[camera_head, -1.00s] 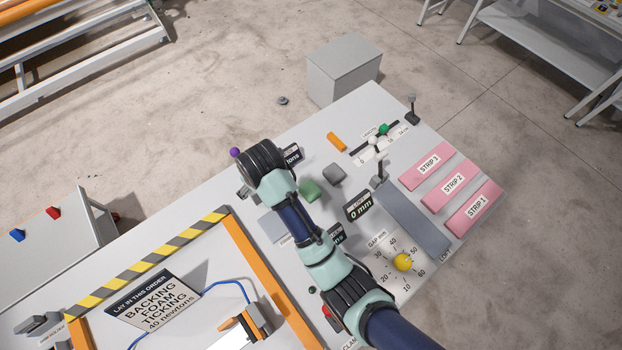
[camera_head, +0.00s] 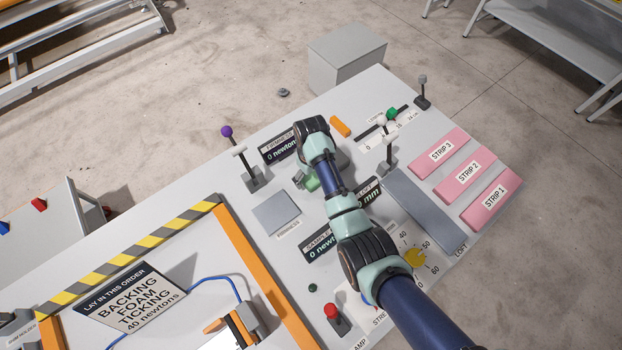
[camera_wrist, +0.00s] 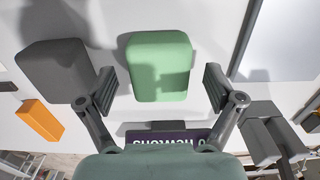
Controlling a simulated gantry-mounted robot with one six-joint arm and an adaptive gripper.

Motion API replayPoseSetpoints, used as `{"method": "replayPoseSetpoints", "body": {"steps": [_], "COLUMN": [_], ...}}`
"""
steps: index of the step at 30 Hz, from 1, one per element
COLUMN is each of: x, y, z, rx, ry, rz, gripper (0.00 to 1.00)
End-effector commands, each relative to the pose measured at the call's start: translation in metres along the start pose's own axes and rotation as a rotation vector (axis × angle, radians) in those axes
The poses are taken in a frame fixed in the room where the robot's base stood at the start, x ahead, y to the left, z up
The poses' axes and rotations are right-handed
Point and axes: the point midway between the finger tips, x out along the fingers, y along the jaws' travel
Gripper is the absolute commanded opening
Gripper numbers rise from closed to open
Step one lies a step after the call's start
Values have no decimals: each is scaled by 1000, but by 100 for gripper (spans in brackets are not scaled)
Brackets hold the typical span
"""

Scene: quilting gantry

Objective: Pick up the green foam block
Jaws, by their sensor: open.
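The green foam block (camera_wrist: 160,65) lies on the white table, in the upper middle of the wrist view. My gripper (camera_wrist: 160,88) is open, with one finger on each side of the block's near part. A gap shows between the block and each finger; its height above the table I cannot tell. In the head view the green block (camera_head: 311,182) shows only in part beside my arm, which hides the rest.
A grey block (camera_wrist: 52,70) sits left of the green one, close to the left finger. An orange block (camera_head: 340,126) lies beyond it. A purple-knobbed lever (camera_head: 227,132), a display sign (camera_head: 280,148) and a grey pad (camera_head: 277,212) are near.

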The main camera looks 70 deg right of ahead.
Motion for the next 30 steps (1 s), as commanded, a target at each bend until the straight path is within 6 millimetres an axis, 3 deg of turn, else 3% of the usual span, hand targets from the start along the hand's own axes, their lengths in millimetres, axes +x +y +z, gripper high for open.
{"method": "replayPoseSetpoints", "body": {"steps": [3,10,17,18,30], "x": [13,14,14,14,8], "y": [0,0,0,0,0], "z": [0,0,0,0,0], "rx": [0,0,0,0,0], "ry": [1,1,1,1,2], "rz": [0,0,0,0,1], "gripper": [92,90,52,50,50]}}
